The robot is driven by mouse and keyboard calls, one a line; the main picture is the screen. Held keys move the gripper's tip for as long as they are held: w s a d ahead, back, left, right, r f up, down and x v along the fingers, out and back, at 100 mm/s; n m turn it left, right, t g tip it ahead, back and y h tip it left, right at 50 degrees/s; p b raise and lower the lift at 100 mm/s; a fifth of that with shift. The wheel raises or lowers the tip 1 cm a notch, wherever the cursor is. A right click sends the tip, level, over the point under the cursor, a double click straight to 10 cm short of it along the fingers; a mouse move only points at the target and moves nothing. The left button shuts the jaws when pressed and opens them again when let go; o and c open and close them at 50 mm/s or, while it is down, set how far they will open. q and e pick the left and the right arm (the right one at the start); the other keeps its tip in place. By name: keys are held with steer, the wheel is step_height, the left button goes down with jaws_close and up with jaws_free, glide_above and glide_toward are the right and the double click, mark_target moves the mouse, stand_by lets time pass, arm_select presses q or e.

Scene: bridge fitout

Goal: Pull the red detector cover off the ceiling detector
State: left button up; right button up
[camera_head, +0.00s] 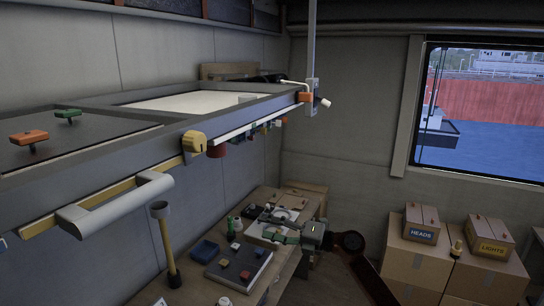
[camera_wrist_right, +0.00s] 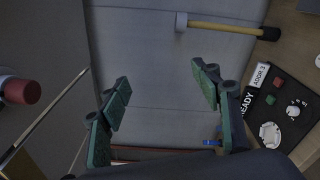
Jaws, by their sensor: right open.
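In the right wrist view a red cylinder with a paler end, apparently the cover (camera_wrist_right: 20,91), is at the left edge, outside the fingers. My right gripper (camera_head: 278,236) is low over the workbench, below and to the right of the cover. In the right wrist view its green-padded fingers (camera_wrist_right: 163,85) are wide apart with nothing between them. My left gripper is not in view.
The ceiling frame (camera_head: 185,140) carries a grey handle (camera_head: 118,203) and a white rod. Cardboard boxes (camera_head: 415,262) stand at right under the window.

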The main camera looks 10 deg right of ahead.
steer(key=s+a+r+n+h+p, duration=0.1)
steer(key=s+r+n+h+p, duration=0.15)
steer(key=s+r, duration=0.55)
steer(key=s+a+r+n+h+p, duration=0.1)
steer(key=s+r+n+h, duration=0.2)
steer(key=r, duration=0.9)
steer(key=s+r+n+h+p, duration=0.1)
steer(key=s+r+n, duration=0.45)
steer(key=r, duration=0.55)
steer(key=p, duration=0.5)
glide_toward(223, 149)
steer(key=shift+m+t, duration=0.4)
steer(key=x, duration=0.4)
steer(key=shift+a+f, duration=0.25)
steer(key=shift+a, duration=0.25)
steer(key=x, duration=0.3)
steer(key=shift+w+f+p, duration=0.1)
steer(key=shift+w+p, duration=0.05)
steer(key=shift+p, duration=0.15)
steer(key=shift+x, duration=1)
steer(key=shift+f, duration=0.1)
